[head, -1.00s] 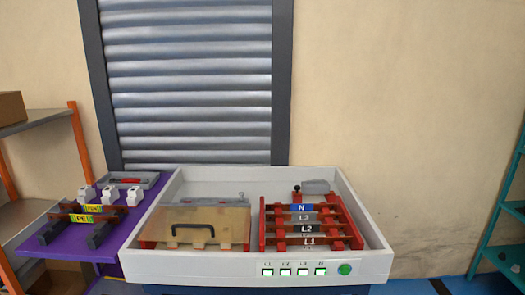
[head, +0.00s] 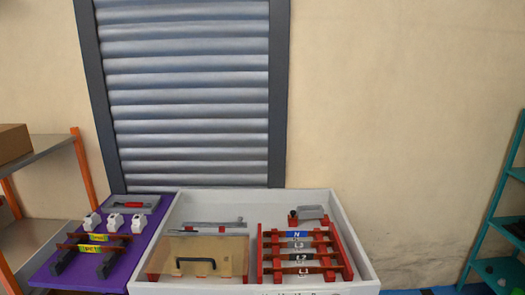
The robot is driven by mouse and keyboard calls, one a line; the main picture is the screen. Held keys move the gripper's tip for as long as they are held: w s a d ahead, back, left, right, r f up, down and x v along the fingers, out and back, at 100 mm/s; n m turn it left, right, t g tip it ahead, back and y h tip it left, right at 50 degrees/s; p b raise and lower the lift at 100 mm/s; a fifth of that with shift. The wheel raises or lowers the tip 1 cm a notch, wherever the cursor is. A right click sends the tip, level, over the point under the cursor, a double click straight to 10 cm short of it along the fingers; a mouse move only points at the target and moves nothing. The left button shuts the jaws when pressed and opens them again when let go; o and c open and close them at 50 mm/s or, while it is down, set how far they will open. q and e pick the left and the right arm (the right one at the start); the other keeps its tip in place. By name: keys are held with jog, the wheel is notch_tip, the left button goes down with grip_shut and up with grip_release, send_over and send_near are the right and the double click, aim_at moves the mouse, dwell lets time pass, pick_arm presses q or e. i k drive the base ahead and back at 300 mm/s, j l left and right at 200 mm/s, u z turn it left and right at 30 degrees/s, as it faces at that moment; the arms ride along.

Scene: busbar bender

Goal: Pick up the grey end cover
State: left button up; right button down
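A grey block (head: 312,212), which may be the grey end cover, sits at the back right inside the white box, behind the N bar. A small dark knob stands at its left. Neither of my grippers is in the head view.
The white box (head: 352,235) holds a clear cover (head: 213,251) with a black handle and red stands (head: 348,262) carrying bars labelled N, L3, L2 and L1. A purple table (head: 150,232) at left holds white parts (head: 115,221), yellow-labelled bars and a grey tray (head: 150,199). Shelves flank both sides.

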aim_at(312, 212)
jog(key=l+u, duration=0.15)
jog(key=u, duration=0.25)
jog(key=i+l+u, duration=0.1)
jog(key=l+u, duration=0.3)
jog(key=l, duration=0.7)
jog(key=l+u, duration=0.35)
jog(key=l, duration=0.75)
